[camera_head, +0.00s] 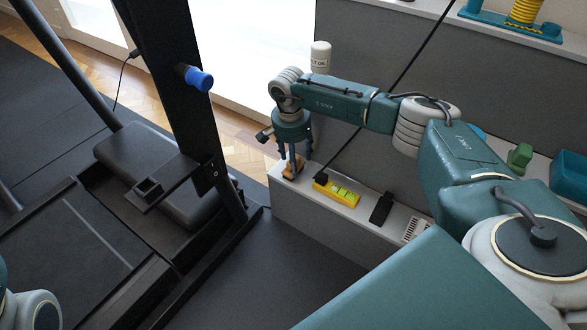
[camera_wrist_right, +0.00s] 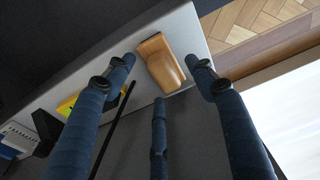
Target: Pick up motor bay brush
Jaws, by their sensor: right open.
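The motor bay brush appears to be the tan wooden block (camera_wrist_right: 163,64), lying on the grey ledge (camera_wrist_right: 190,35) near its end; any bristles are hidden. In the head view a small part of the brush (camera_head: 291,168) shows between the fingers at the ledge's end. My right gripper (camera_head: 292,160) is over it, pointing down. In the right wrist view the fingers of my right gripper (camera_wrist_right: 167,70) are spread, one on each side of the brush and one below it in the picture, with gaps visible. My left gripper is out of view.
A yellow level-like object (camera_head: 336,193), a black item (camera_head: 381,208) and a white slotted item (camera_head: 416,230) lie along the ledge. A thin black rod or cable passes beside the yellow object. A white bottle (camera_head: 320,57) stands behind. A black rack upright (camera_head: 170,85) rises at left.

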